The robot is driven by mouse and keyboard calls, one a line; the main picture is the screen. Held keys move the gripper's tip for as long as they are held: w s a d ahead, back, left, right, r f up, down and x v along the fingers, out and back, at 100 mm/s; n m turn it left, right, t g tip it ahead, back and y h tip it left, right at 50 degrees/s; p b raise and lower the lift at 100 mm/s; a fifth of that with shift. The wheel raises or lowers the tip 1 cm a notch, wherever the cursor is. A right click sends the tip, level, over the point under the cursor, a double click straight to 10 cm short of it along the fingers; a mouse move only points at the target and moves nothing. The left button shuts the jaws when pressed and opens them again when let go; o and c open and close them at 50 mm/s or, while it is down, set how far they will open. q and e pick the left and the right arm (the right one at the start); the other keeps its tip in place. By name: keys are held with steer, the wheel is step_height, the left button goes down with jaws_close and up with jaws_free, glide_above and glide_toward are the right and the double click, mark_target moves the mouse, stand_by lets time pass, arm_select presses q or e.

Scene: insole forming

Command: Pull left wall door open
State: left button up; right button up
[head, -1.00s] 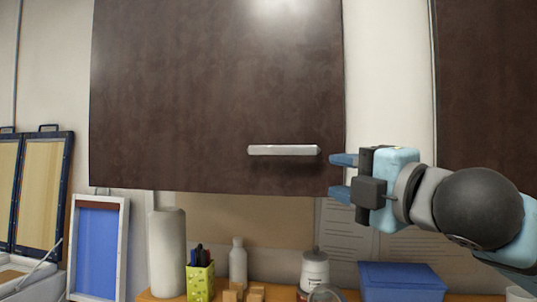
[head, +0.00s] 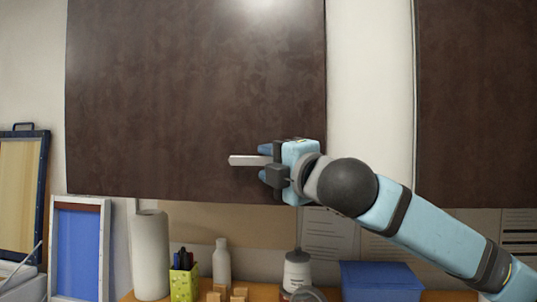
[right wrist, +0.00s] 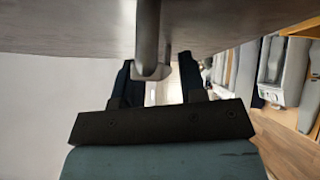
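The left wall door (head: 180,90) is a dark brown panel on the upper wall and looks shut. Its pale horizontal bar handle (head: 244,160) is near the lower right corner; its right part is hidden by my right gripper. My right gripper (head: 264,163) is open at the handle, one blue finger above and one below it. In the right wrist view, the handle (right wrist: 149,35) reaches between the two dark fingers of the gripper (right wrist: 156,80), with gaps on both sides. My left gripper is in neither view.
A second dark door (head: 475,100) is at the right. Below are a wooden counter with a paper roll (head: 151,255), a green pen holder (head: 184,283), a white bottle (head: 222,265), a capped jar (head: 297,270) and a blue box (head: 381,281). Framed screens lean at the left.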

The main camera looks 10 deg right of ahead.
steer(key=shift+w+a, duration=0.1)
steer(key=shift+w, duration=0.25)
jaws_close()
steer(key=shift+a, duration=0.1)
